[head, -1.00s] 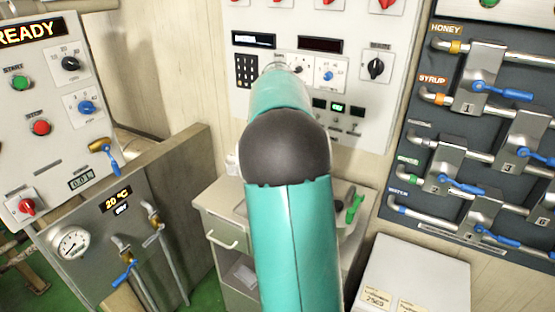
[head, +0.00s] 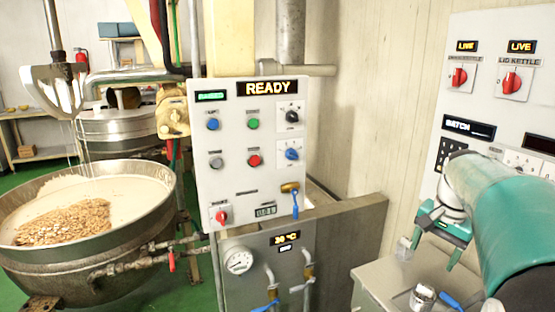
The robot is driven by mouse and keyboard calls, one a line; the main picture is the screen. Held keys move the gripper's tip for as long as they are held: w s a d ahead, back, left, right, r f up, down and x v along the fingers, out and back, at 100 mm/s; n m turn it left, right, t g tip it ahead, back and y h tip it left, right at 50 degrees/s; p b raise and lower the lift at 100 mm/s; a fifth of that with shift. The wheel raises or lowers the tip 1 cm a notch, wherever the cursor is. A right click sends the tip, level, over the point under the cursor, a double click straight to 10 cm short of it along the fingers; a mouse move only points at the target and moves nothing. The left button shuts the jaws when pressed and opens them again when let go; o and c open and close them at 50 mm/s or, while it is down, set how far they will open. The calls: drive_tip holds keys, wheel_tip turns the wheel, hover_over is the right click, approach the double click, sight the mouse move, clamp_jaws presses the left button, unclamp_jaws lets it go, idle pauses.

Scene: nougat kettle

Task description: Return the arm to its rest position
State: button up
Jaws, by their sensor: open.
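My arm comes in from the right edge of the head view, teal with a dark joint. My gripper (head: 434,251) hangs at its end with its fingers pointing down and apart, and nothing shows between them. It appears in front of the wall panel (head: 505,118) and above the grey cabinet top (head: 385,284). The exact gap to the cabinet top cannot be told.
A control panel (head: 235,178) reading READY stands mid-view, above a gauge panel with valves (head: 238,260). A large kettle (head: 120,250) with pale mass and nuts is at left, a mixer (head: 58,90) above it. A metal cup (head: 422,298) sits on the cabinet.

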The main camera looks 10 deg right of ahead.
drive_tip(key=s+a+f+n+t, duration=0.1)
drive_tip(key=s+a+n, duration=0.2)
drive_tip(key=s+a, duration=0.2)
drive_tip(key=s+a+f+n+t, duration=0.1)
drive_tip(key=s+a+n, duration=0.3)
drive_tip(key=a, duration=0.7)
drive_tip(key=s+a+f+n+t, duration=0.2)
drive_tip(key=s+a+n, duration=0.2)
drive_tip(key=s+a, duration=0.3)
drive_tip(key=shift+s+a, duration=0.25)
drive_tip(key=shift+a, duration=0.85)
